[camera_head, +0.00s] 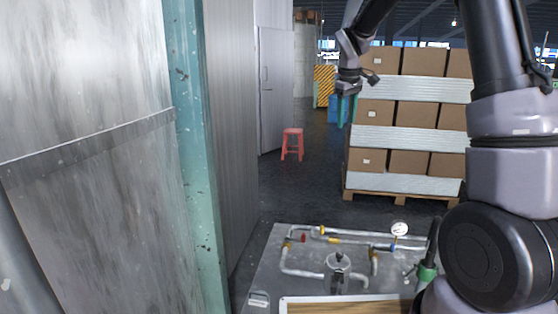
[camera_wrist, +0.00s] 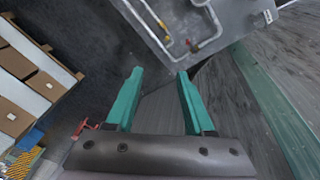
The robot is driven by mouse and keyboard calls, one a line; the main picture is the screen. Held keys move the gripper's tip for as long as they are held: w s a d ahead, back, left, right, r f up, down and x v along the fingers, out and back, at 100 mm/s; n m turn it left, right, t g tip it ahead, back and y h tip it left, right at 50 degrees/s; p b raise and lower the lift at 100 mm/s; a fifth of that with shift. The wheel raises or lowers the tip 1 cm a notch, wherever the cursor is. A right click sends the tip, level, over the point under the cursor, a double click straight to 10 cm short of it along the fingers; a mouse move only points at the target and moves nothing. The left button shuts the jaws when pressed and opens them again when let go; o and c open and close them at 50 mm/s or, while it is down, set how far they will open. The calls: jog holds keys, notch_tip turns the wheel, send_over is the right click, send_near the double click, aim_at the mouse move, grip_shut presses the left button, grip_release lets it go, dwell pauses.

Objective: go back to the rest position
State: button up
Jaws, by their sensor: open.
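My gripper (camera_head: 347,110) hangs from my arm in the upper middle of the head view, in front of the stacked boxes. In the wrist view its two teal fingers (camera_wrist: 157,92) stand wide apart with nothing between them. The tubing also shows at the top of the wrist view (camera_wrist: 160,25). A round gauge (camera_head: 399,229) stands at its right end.
A pallet of brown boxes (camera_head: 412,61) stands behind my gripper. A red stool (camera_head: 292,143) stands on the open dark floor. A metal wall with a teal post (camera_head: 190,150) closes off the left. A wooden board (camera_head: 350,307) lies at the table's front. My arm covers the right side.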

jog(key=s+d+r+m+t, duration=0.1)
jog(key=s+d+r+m, duration=0.15)
jog(key=s+r, duration=0.55)
jog(key=s+r+m+t+y, duration=0.1)
jog(key=s+m, duration=0.7)
jog(key=s, duration=1.6)
jog(key=d+t+y, duration=0.1)
jog(key=t, duration=0.1)
jog(key=shift+s+t+y, duration=0.2)
jog(key=shift+t+y, duration=0.1)
